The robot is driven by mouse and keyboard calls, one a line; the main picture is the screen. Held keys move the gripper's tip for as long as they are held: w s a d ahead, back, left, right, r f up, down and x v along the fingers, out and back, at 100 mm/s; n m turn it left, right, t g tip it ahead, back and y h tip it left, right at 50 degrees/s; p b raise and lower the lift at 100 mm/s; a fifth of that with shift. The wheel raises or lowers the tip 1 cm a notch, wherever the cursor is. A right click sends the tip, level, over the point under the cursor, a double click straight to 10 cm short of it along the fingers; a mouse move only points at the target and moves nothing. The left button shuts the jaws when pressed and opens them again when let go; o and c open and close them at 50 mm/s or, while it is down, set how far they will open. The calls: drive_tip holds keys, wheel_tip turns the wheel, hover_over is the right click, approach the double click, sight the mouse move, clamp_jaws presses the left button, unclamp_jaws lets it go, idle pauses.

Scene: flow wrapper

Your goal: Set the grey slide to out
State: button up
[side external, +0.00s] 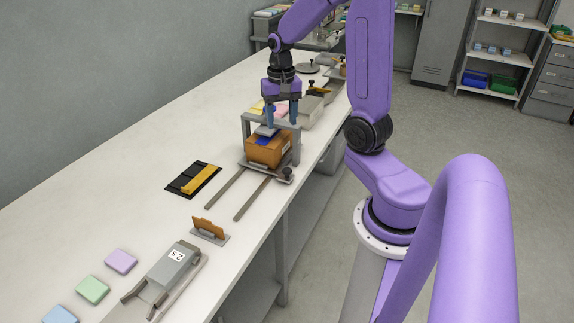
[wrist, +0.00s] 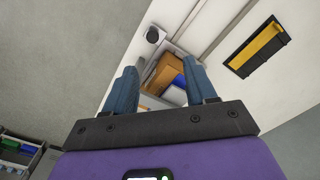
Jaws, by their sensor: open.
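My gripper (side external: 282,120) is open, with its two blue fingers pointing down over a grey frame (side external: 247,124) and an orange-brown box (side external: 263,151). A light grey piece (side external: 267,130) with blue beside it sits at the top of the box, close to the fingers; I cannot tell whether it is the grey slide or whether a finger touches it. In the wrist view, my gripper (wrist: 160,66) has the box (wrist: 166,73) and the grey piece (wrist: 177,95) between its spread fingers. The fingers hide part of the frame.
Two grey rails (side external: 225,188) run from the frame toward the front. A black tray with a yellow bar (side external: 200,178) lies to the left. An orange plate in a stand (side external: 208,228), a grey labelled block (side external: 175,264) and several coloured pads stand nearer.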

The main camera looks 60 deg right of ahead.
sight(287, 170)
drive_tip(key=shift+m, duration=0.7)
drive_tip(key=f, duration=0.6)
drive_tip(key=d+f, duration=0.1)
drive_tip(key=f, duration=0.4)
drive_tip(key=d+f, duration=0.1)
drive_tip(key=f, duration=0.5)
drive_tip(key=shift+s+d+f, duration=0.2)
drive_tip(key=shift+f, duration=0.15)
clamp_jaws()
drive_tip(key=shift+a, duration=0.15)
